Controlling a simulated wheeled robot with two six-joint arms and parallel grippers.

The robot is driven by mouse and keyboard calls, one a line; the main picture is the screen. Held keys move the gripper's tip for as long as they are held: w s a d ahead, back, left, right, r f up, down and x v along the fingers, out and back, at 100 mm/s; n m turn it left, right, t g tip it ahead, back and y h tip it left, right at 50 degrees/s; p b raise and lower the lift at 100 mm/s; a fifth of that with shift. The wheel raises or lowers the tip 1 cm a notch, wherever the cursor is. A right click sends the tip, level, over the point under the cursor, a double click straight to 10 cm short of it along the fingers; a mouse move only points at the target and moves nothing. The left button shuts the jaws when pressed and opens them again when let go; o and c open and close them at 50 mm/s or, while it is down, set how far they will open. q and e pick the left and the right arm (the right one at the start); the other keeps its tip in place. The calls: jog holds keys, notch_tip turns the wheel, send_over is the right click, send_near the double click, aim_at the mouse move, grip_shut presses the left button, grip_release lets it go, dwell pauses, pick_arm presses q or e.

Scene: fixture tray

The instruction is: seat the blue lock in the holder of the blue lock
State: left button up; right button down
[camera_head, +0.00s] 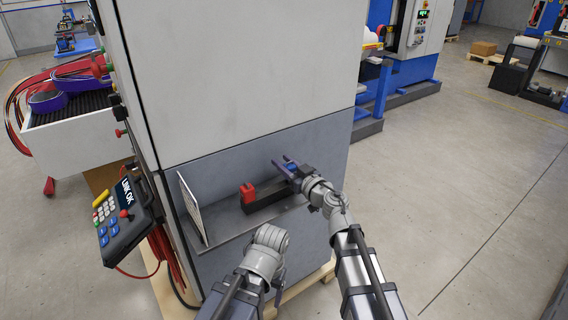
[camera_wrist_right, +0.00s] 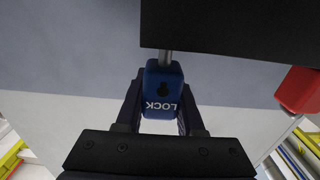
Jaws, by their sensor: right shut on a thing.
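The blue lock (camera_wrist_right: 162,92) is between the fingers of my right gripper (camera_wrist_right: 161,106), its LOCK lettering showing in the right wrist view. Its metal shackle points up in that view to the edge of a black block (camera_wrist_right: 235,25), where its end is hidden. In the head view the right gripper (camera_head: 285,169) is at the right end of this black block (camera_head: 275,192), with a little blue of the lock (camera_head: 290,165) showing. I cannot tell whether the shackle is in the block or only behind it. My left gripper is mostly hidden below its wrist in the head view.
A red lock (camera_head: 248,193) is at the left end of the block; it also shows in the right wrist view (camera_wrist_right: 299,90). The block stands on a grey shelf (camera_head: 222,233) against a cabinet (camera_head: 240,80). An upright white panel (camera_head: 192,210) bounds the shelf's left side.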

jog(key=shift+f+b, duration=0.65)
jog(key=shift+f, duration=0.1)
jog(key=shift+c, duration=2.2)
grip_release()
jog(key=v, duration=0.8)
jog(key=shift+w, duration=0.1)
jog(key=shift+r, duration=0.15)
